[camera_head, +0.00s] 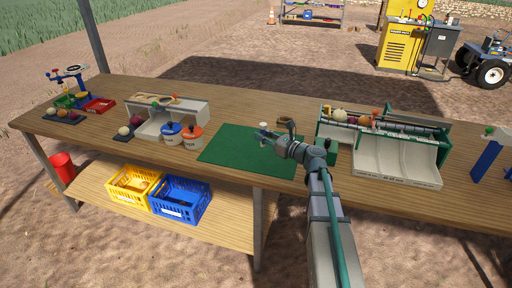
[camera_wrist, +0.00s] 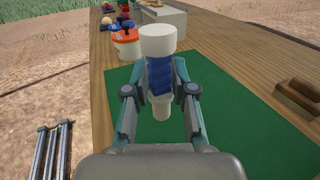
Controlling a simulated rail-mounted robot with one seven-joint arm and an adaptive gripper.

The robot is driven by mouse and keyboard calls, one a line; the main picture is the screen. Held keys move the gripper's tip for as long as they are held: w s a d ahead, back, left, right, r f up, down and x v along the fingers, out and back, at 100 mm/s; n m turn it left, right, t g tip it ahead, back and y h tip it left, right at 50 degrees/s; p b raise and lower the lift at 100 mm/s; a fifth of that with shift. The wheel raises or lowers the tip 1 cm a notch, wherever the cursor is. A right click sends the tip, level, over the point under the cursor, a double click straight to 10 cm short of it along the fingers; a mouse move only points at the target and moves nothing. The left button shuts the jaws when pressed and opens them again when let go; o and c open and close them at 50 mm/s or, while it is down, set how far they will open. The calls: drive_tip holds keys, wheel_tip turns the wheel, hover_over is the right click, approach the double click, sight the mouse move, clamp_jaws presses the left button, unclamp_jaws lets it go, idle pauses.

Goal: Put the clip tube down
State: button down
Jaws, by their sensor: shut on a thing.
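The clip tube (camera_wrist: 158,42) shows in the wrist view as a white tube with a wide white cap and a blue ribbed middle. It is upright between the fingers of my gripper (camera_wrist: 160,88), which is shut on its blue part. Its narrow white lower end is over the green mat (camera_wrist: 240,112); I cannot tell whether it touches the mat. In the head view my gripper (camera_head: 270,138) is over the right part of the green mat (camera_head: 225,150), with the tube's white top (camera_head: 263,125) small at its tip.
An orange-lidded pot (camera_head: 192,136) and a blue-lidded pot (camera_head: 171,133) stand left of the mat. A brown block (camera_wrist: 297,98) lies at the mat's right edge in the wrist view. A sorter with white trays (camera_head: 395,170) stands to the right. The mat's left part is clear.

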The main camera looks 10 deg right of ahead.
drive_tip(key=w+f, duration=0.1)
drive_tip(key=w+a+f, duration=0.1)
drive_tip(key=f, duration=0.2)
drive_tip(key=shift+w+a, duration=0.3)
drive_tip(key=shift+w, duration=0.1)
drive_tip(key=shift+w+a+f+p, duration=0.1)
drive_tip(key=shift+w+f+p, duration=0.05)
drive_tip(key=shift+f, duration=0.75)
drive_tip(key=shift+w+a+f+p, duration=0.1)
drive_tip(key=shift+f+p, duration=0.05)
drive_tip(key=shift+f, duration=0.75)
drive_tip(key=shift+f, duration=0.2)
drive_tip(key=c, duration=1)
unclamp_jaws()
drive_tip(key=shift+o, duration=0.2)
drive_tip(key=shift+r, duration=0.1)
